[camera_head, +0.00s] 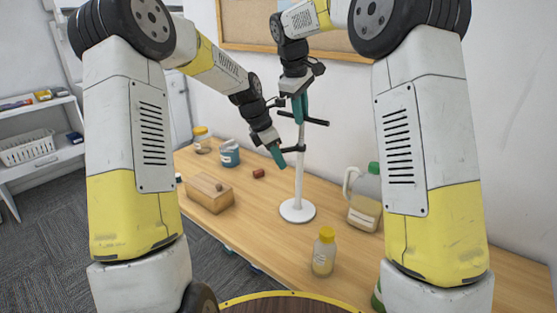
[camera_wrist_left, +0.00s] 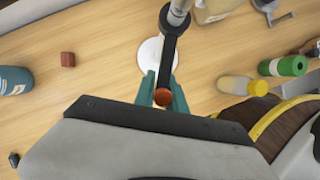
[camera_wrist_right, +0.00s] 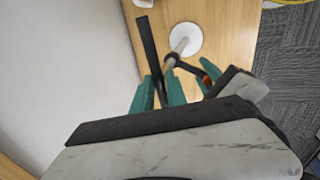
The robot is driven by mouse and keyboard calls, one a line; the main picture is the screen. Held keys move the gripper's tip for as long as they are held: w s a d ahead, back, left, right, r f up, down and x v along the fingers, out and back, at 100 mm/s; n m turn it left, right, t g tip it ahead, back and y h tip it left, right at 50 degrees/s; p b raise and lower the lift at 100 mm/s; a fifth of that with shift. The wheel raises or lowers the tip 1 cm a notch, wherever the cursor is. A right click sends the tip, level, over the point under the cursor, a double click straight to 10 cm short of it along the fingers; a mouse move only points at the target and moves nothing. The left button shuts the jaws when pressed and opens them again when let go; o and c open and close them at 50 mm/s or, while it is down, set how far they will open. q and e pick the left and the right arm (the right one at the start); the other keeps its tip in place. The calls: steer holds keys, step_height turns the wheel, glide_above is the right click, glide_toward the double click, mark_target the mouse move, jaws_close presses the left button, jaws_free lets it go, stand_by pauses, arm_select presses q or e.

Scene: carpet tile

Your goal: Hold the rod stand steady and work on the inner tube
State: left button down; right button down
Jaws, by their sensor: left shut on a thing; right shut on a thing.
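The rod stand has a round white base (camera_head: 297,211) on the wooden table and an upright pale rod (camera_head: 299,170). A lower black side arm (camera_head: 296,149) with an orange end (camera_wrist_left: 162,97) sticks out from the rod. My left gripper (camera_head: 279,155) is shut on this side arm near its orange end. A black crossbar (camera_head: 318,122) sits at the top of the rod, probably on the inner tube, which I cannot make out separately. My right gripper (camera_head: 299,108) is shut on the crossbar (camera_wrist_right: 147,45) from above, its teal fingers on either side.
A yellow-capped bottle (camera_head: 324,252) stands in front of the base, and a green-capped jug (camera_head: 364,203) to its right. A wooden box (camera_head: 208,192), a small red block (camera_head: 258,173), a blue-labelled jar (camera_head: 229,154) and another yellow-lidded jar (camera_head: 201,140) are on the left. The wall is close behind.

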steer(key=shift+w+d+r, duration=0.1)
steer(key=shift+d+r, duration=0.05)
steer(key=shift+r, duration=0.65)
steer(key=shift+d+r, duration=0.15)
steer(key=shift+r, duration=0.65)
steer(key=c, duration=1.5)
jaws_free()
steer(key=shift+a+f, duration=0.1)
steer(key=shift+a+r, duration=0.15)
steer(key=shift+r, duration=0.25)
steer(key=v, duration=0.5)
steer(key=shift+s+a, duration=0.1)
steer(key=shift+s, duration=0.15)
